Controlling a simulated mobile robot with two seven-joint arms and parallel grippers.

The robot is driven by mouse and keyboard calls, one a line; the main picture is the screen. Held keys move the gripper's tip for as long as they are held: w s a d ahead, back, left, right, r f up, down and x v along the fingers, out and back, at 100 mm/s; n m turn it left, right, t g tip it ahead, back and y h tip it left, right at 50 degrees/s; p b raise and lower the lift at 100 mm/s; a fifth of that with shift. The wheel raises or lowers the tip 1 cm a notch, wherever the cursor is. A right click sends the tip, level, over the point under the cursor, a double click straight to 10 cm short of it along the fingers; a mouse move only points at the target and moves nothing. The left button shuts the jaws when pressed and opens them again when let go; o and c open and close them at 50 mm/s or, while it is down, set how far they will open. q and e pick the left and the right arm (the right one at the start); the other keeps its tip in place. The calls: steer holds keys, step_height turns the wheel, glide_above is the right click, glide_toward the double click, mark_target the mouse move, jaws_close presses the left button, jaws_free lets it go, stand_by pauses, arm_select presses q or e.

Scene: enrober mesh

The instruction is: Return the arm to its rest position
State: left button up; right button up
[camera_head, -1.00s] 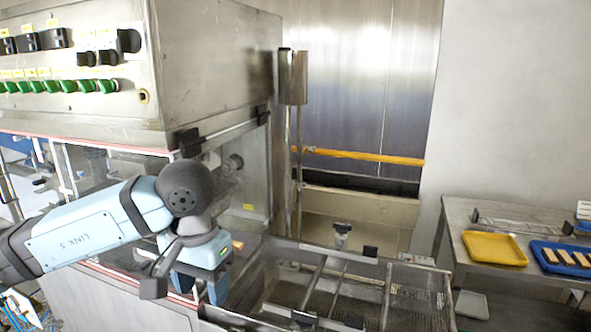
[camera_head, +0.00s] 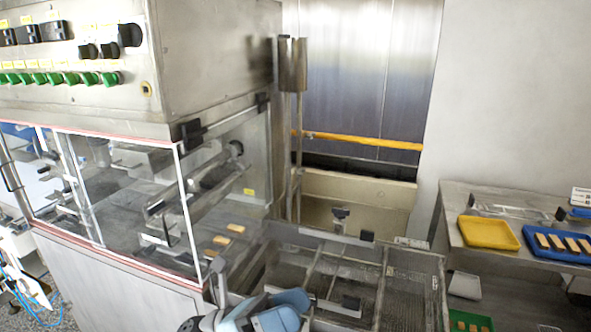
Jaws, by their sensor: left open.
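My left arm (camera_head: 283,306) shows low in the head view, at the bottom edge in front of the mesh conveyor. Its light blue and dark links are partly cut off by the frame. My left gripper (camera_head: 221,288) shows only in part, beside the machine's front corner. It is open, and I see nothing held in it. The wire mesh conveyor (camera_head: 408,292) lies in its metal frame to the right of the arm. My right gripper is not in view.
The enrober housing (camera_head: 215,60) and its clear guard panel (camera_head: 125,190) stand at left, with several bars (camera_head: 236,228) inside. At right, a steel table holds a yellow tray (camera_head: 488,233) and a blue tray (camera_head: 583,258) of bars. A green tray (camera_head: 470,320) sits lower down.

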arm_select(q)
steer(key=w+a+f+n+t+y, duration=0.1)
steer(key=a+f+n+t+y, duration=0.35)
steer(key=n, duration=0.55)
steer(key=w+a+f+n+t+y+p, duration=0.1)
steer(key=a+f+n+t+y, duration=0.1)
steer(key=f+n+t+y, duration=0.45)
steer(key=w+a+f+n+t+y, duration=0.1)
steer(key=a+f+n+t, duration=0.25)
steer(key=n+t, duration=0.65)
steer(key=s+a+f+n+g+y, duration=0.4)
steer(key=s+f+n, duration=0.3)
steer(key=f+n, duration=0.2)
steer(key=s+a+f+n+g+y+p, duration=0.1)
steer(key=s+a+f+n+g+y, duration=0.3)
steer(key=f+n, duration=0.5)
steer(key=s+f+g, duration=0.2)
steer(key=s, duration=0.1)
steer(key=shift+s+a+f+y, duration=0.3)
steer(key=shift+a+f, duration=0.05)
steer(key=shift+a, duration=0.05)
